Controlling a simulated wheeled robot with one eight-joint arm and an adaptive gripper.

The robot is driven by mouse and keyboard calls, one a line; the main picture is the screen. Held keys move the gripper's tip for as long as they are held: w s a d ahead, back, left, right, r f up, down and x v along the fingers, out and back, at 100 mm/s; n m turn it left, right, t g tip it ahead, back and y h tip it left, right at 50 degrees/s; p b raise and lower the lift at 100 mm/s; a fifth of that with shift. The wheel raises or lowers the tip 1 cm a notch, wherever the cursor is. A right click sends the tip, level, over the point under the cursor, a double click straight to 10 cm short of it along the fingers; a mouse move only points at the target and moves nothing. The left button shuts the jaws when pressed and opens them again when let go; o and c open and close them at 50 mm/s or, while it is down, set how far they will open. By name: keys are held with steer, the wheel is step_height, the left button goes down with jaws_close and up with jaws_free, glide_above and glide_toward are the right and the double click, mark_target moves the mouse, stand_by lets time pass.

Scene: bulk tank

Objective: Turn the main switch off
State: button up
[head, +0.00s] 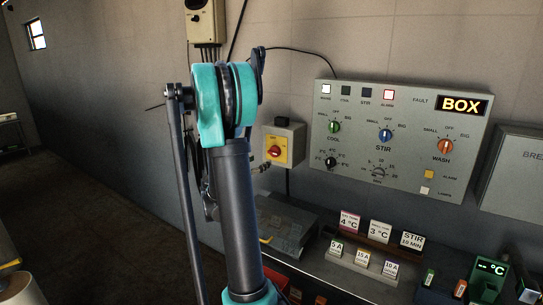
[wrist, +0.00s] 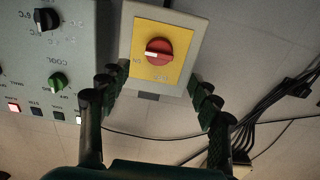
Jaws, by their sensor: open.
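The main switch is a red rotary knob (head: 274,151) on a yellow plate, on a small grey wall box (head: 298,146) left of the large control panel. In the wrist view the picture is upside down; the red knob (wrist: 158,51) shows there on its yellow plate (wrist: 176,74), with its white mark toward the left. My gripper (wrist: 153,86) is open and empty. Its two fingers spread to either side of the lower part of the box in that view, with the knob between and beyond them. I cannot tell whether a finger touches the box. In the head view my arm hides most of the gripper.
The control panel (head: 400,183) has COOL, STIR and WASH knobs, a lit red alarm lamp (head: 389,94) and a display (head: 461,105) reading BOX. Below is a bench with label cards (head: 380,232). Black cables (wrist: 270,112) run along the wall beside the gripper.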

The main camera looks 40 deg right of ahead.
mark_target(272, 154)
steer(key=x, duration=1)
steer(key=shift+s, duration=0.1)
steer(key=shift+c, duration=0.6)
steer(key=c, duration=1)
